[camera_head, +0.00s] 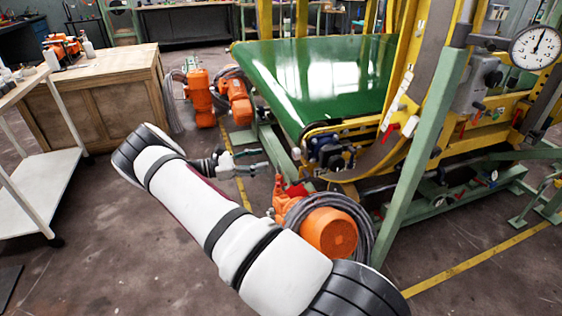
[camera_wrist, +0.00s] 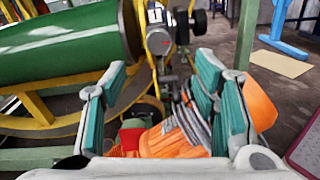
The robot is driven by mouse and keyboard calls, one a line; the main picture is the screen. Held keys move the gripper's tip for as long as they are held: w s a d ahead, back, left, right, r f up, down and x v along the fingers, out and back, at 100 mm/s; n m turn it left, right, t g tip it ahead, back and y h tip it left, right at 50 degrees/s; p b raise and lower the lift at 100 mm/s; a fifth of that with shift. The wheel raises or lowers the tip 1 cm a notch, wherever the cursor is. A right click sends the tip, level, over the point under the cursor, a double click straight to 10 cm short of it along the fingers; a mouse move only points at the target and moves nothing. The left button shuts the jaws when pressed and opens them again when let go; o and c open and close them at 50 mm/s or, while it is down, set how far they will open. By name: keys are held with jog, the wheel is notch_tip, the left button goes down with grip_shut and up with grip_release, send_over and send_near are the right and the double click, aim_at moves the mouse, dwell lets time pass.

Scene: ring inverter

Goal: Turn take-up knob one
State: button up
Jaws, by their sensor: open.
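A dark knob-like part (camera_wrist: 197,22) sits beside a silver round fitting (camera_wrist: 158,40) at the end of the green belt roller in the wrist view. In the head view, a dark and bluish fitting (camera_head: 332,155) sits at the near end of the green belt; I cannot tell which part of it is take-up knob one. My gripper (camera_head: 260,160) is open and empty, left of this fitting and apart from it. In the wrist view my gripper (camera_wrist: 162,72) has its teal-padded fingers spread, with the knob-like part beyond and slightly right of them.
The green conveyor belt (camera_head: 318,75) lies behind, in a yellow frame (camera_head: 390,150). A green diagonal post (camera_head: 425,155) stands right of the fitting. An orange motor (camera_head: 327,232) with coiled cable is below. A wooden cabinet (camera_head: 95,105) and white cart (camera_head: 40,190) stand left.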

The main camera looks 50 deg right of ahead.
aim_at(294, 155)
jog(key=x, duration=1.3)
jog(key=shift+d+f+p, duration=0.15)
jog(key=shift+f+p, duration=0.05)
jog(key=shift+p, duration=0.15)
jog(key=shift+c, duration=0.4)
jog(key=c, duration=1.1)
